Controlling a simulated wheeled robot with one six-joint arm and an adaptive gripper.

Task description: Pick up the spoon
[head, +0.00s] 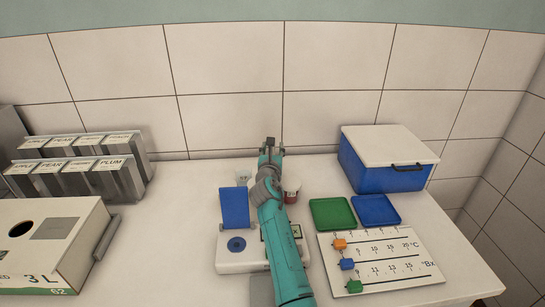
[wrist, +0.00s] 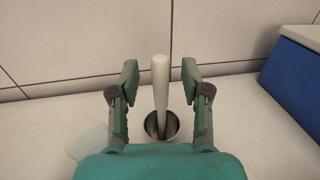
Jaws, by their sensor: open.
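The spoon (wrist: 160,78) shows in the wrist view as a pale, thick upright handle. Its lower end is inside a round metal cup (wrist: 175,127), and its bowl is hidden. My gripper (wrist: 160,83) is open, with one finger on each side of the handle and a visible gap on both sides. In the head view my gripper (head: 270,148) is over the back of the table, and my arm hides the spoon and metal cup there.
A white device (head: 228,262) with a raised blue lid (head: 235,208) is left of my arm. A red-and-white jar (head: 292,192) is close at right. Green (head: 332,214) and blue (head: 376,210) trays, a slider board (head: 385,262) and a blue box (head: 385,172) stand further right.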

